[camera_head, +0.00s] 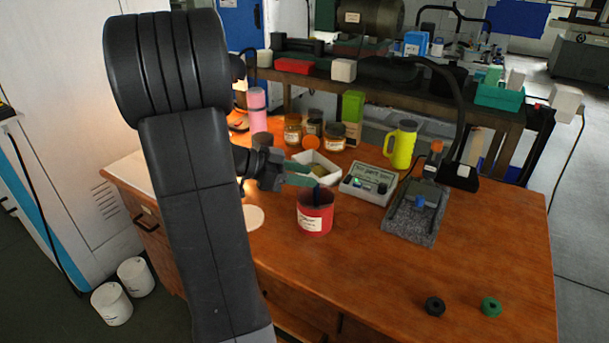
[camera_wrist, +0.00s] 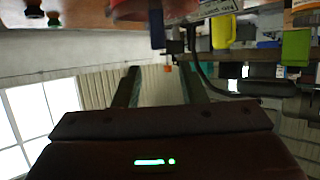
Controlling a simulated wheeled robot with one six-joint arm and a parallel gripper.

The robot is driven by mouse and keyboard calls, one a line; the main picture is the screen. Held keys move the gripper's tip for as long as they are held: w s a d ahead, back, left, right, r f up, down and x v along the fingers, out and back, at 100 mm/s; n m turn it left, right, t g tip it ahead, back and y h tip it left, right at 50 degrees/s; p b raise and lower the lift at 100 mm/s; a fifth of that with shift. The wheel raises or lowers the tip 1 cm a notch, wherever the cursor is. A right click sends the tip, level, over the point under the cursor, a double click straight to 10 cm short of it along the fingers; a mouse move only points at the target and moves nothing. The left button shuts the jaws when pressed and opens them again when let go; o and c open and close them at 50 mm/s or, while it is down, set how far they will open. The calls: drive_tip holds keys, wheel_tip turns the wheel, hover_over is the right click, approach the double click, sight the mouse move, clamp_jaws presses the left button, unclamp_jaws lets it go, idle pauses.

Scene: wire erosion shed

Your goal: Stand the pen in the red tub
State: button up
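The red tub (camera_head: 315,218), with a white label, stands upright on the wooden bench. A dark blue pen (camera_head: 317,194) stands nearly upright in it, its upper end above the rim; its lower end is hidden inside. My gripper (camera_head: 312,176) is just above and left of the tub, its two green fingers apart. In the wrist view, which is upside down, my gripper (camera_wrist: 160,72) is open with nothing between its fingers. The pen (camera_wrist: 157,30) and the tub's edge (camera_wrist: 130,10) show beyond the fingertips, apart from them.
Behind the tub are a white tray (camera_head: 316,165) and a grey meter box (camera_head: 368,184). A yellow flask (camera_head: 402,147) and a stand on a grey slab (camera_head: 415,218) are to the right. Jars (camera_head: 292,133) stand at the back. The bench's front right is mostly clear.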

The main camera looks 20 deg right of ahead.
drive_tip(key=v, duration=1.3)
drive_tip(key=shift+f, duration=0.1)
drive_tip(key=r+p+x, duration=0.1)
drive_tip(key=x, duration=1.2)
drive_tip(key=shift+d+p, duration=0.3)
drive_tip(key=shift+f, duration=0.15)
